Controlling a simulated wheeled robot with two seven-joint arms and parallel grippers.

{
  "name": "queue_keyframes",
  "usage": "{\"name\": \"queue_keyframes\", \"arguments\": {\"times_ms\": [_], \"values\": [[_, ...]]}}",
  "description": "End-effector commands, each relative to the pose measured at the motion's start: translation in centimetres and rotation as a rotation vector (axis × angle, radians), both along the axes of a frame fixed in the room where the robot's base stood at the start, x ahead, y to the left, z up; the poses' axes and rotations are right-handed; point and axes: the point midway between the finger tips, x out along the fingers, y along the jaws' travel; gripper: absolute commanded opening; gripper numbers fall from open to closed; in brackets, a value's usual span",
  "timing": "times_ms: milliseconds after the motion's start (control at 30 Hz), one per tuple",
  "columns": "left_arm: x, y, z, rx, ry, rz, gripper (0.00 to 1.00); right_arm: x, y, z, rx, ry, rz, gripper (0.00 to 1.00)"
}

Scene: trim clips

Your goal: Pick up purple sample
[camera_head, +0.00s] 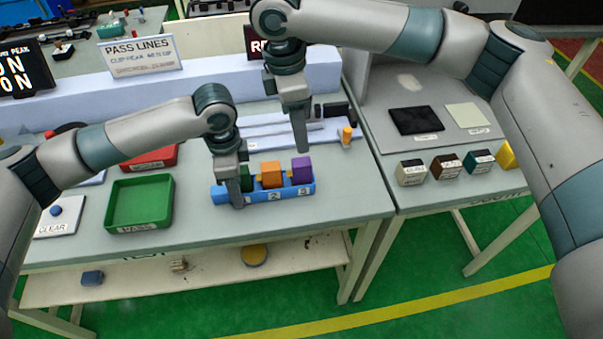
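The purple sample (302,168) is a block standing at the right end of a blue rack (285,194), above the number 3. An orange block (270,174) stands beside it above the 2. A green block (249,176) at the left end is partly hidden by my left gripper. My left gripper (239,202) points down at the rack's left end; its fingertips overlap the rack in the picture, and contact is unclear. My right gripper (302,146) points down just above and behind the purple sample, apparently apart from it. Neither gripper's finger gap can be made out.
A green tray (168,203) and a red tray (140,165) lie left of the rack. Several small labelled blocks (446,166) stand on the right table, near a black pad (415,121). A small orange piece (347,135) is behind the rack. The table front is clear.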

Motion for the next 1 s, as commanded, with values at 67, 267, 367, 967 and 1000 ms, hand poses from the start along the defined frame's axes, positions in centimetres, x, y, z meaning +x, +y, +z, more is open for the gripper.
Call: {"name": "queue_keyframes", "arguments": {"times_ms": [67, 267, 367, 967, 1000], "values": [[0.0, 0.0, 0.0, -0.001, -0.001, 0.0, 0.2, 0.0, -0.1, -0.8, -0.001, 0.002, 0.0, 0.45], [0.0, 0.0, 0.0, -0.001, -0.001, 0.0, 0.2, 0.0, -0.5, -3.6, -0.001, 0.002, -0.001, 0.45], [0.0, 0.0, 0.0, -0.001, -0.001, 0.0, 0.2, 0.0, -0.6, -5.0, -0.001, 0.002, -0.001, 0.45], [0.0, 0.0, 0.0, -0.001, -0.001, 0.0, 0.2, 0.0, -0.7, -6.7, -0.001, 0.0, -0.001, 0.45], [0.0, 0.0, 0.0, -0.001, -0.001, 0.0, 0.2, 0.0, -0.6, -7.0, -0.001, 0.001, -0.001, 0.45]]}}
